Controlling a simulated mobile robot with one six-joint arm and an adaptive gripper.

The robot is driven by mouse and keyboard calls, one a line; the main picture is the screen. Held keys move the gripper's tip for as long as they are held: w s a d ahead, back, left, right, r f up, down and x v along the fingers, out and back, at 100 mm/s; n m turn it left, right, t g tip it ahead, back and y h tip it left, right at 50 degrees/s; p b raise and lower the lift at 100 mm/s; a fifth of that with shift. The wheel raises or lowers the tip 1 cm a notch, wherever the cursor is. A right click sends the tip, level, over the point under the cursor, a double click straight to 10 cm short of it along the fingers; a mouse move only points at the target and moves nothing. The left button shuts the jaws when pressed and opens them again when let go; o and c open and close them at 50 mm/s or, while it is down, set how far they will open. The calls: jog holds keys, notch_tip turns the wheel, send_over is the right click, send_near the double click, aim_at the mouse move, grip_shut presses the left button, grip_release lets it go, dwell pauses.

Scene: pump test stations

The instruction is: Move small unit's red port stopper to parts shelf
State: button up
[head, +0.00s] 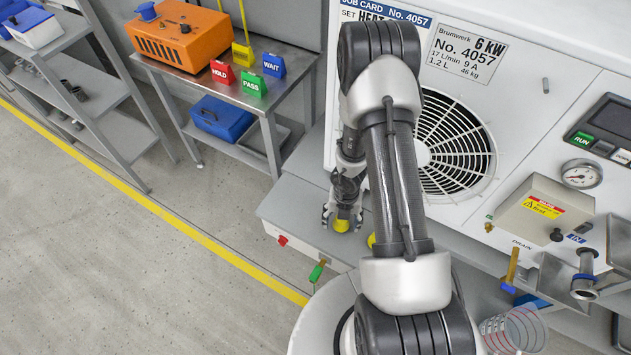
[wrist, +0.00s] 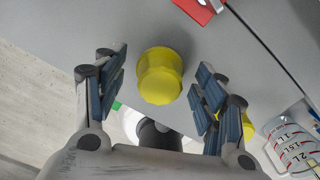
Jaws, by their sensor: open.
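My gripper (head: 342,213) is open over the grey bench (head: 290,203). In the wrist view its fingers (wrist: 163,92) stand on either side of a yellow cap (wrist: 160,76), with gaps on both sides. The cap also shows under the gripper in the head view (head: 341,226). A second yellow piece (wrist: 247,128) is partly hidden behind the right finger. A red piece (wrist: 199,8) is cut off at the wrist view's top edge; I cannot tell whether it is the stopper. A small red part (head: 283,241) is on the bench front. The white unit (head: 520,75) carries No. 4057.
A grey shelf rack (head: 110,130) stands at left, with dark rings and blue-and-white bins. A side table (head: 215,88) holds an orange box and coloured signs. A clear measuring jug (head: 513,331) is at lower right. My arm hides part of the bench; the left floor is clear.

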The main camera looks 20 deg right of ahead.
notch_tip(320, 180, up, 8)
jog(key=p, duration=0.8)
jog(key=shift+r, duration=0.15)
jog(key=shift+w+a+f, duration=0.1)
jog(key=shift+a+f, duration=0.1)
jog(key=shift+a, duration=0.05)
jog(key=w+a+r+t+y, duration=0.6)
jog(key=w+a+r+t, duration=0.2)
jog(key=a+r, duration=0.25)
jog(key=s+a+r+n+y, duration=0.1)
jog(key=a+r+n+y, duration=0.3)
jog(key=r, duration=0.5)
jog(key=a+r+n+y, duration=0.3)
jog(key=a+r+n, duration=0.2)
jog(key=r, duration=0.5)
jog(key=s+a+r+n+g+h, duration=0.2)
jog(key=s+r+n+g, duration=0.25)
jog(key=s+n, duration=0.5)
jog(key=s+a+r+n+g+h, duration=0.15)
jog(key=s+r+n+g, duration=0.3)
jog(key=s+n, duration=0.5)
jog(key=s+d+r+n+t+h, duration=0.1)
jog(key=d+r+n+t+h, duration=0.1)
jog(key=d+n, duration=0.4)
jog(key=d+r+n+t+h, duration=0.3)
jog(key=d+r+n+h, duration=0.1)
jog(key=d+n+h, duration=0.2)
jog(key=shift+s+d+r+n+t+h, duration=0.25)
jog(key=shift+s+d+n+t+h, duration=0.1)
jog(key=shift+n+h, duration=0.5)
